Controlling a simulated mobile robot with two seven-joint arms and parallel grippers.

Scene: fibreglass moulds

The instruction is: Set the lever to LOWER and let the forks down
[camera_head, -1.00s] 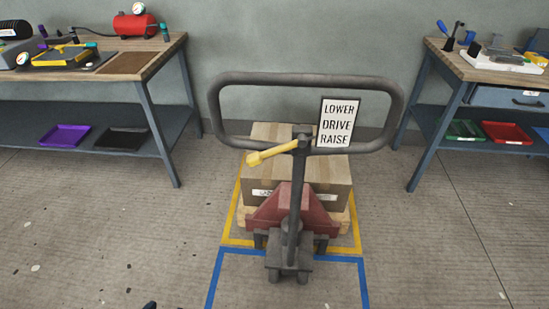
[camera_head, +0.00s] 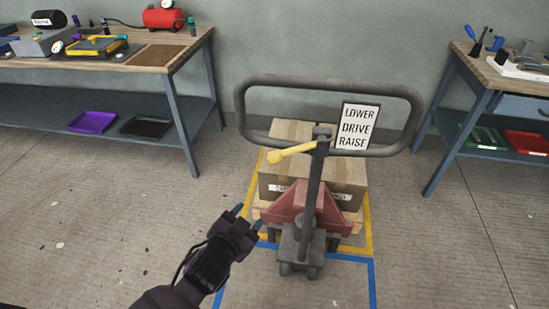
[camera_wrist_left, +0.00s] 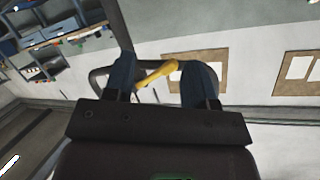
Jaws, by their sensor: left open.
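The yellow lever (camera_head: 291,152) sticks out to the left from the top of the pallet truck's dark column, under the loop handle (camera_head: 246,115). A sign (camera_head: 356,126) on the handle reads LOWER, DRIVE, RAISE from top to bottom. The red pallet truck (camera_head: 300,198) stands at a cardboard box (camera_head: 346,172) on a wooden pallet; the forks are hidden. My left gripper (camera_head: 247,216) is open and empty, below and left of the lever, apart from it. In the left wrist view the lever (camera_wrist_left: 156,74) shows between the open fingers (camera_wrist_left: 160,85). My right gripper is not in view.
A workbench (camera_head: 150,60) with tools and a red compressor stands at the left, another workbench (camera_head: 480,75) at the right. Yellow and blue tape (camera_head: 372,285) marks the floor around the truck. The floor left of the truck is clear.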

